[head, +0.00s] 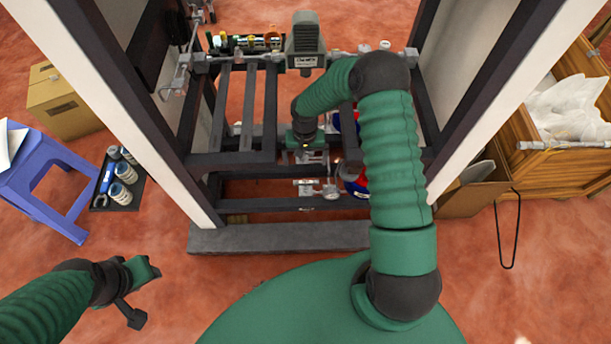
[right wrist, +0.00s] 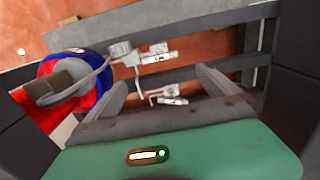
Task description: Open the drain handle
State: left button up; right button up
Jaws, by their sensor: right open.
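My right gripper (head: 312,158) reaches down into the dark frame of the dispenser. It also shows in the right wrist view (right wrist: 160,88), with its two grey fingers spread apart and nothing held between them. Beyond the fingertips is a small metal fitting with a bent lever (right wrist: 170,98). A second metal fitting (right wrist: 155,56) sits farther up, beside a grey pipe. I cannot tell for certain which one carries the drain handle. The head view shows metal fittings (head: 308,187) below the right gripper. My left gripper (head: 140,292) is at the lower left, away from the frame; its jaws are unclear.
Dark frame bars (head: 235,159) surround the right gripper. A red and blue round part (right wrist: 75,80) lies close to its left finger. A purple stool (head: 48,165), a black tray (head: 118,190) and a cardboard box (head: 62,100) stand left. A wooden crate (head: 570,155) stands right.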

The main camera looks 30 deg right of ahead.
aim_at(306, 181)
jog(key=f+b, duration=0.4)
jog(key=f, duration=1)
jog(key=shift+d+f+b, duration=0.2)
jog(key=shift+b, duration=0.1)
jog(key=shift+a+f, duration=0.1)
jog(key=shift+f, duration=0.15)
jog(key=c, duration=1.2)
jog(key=shift+o, duration=0.2)
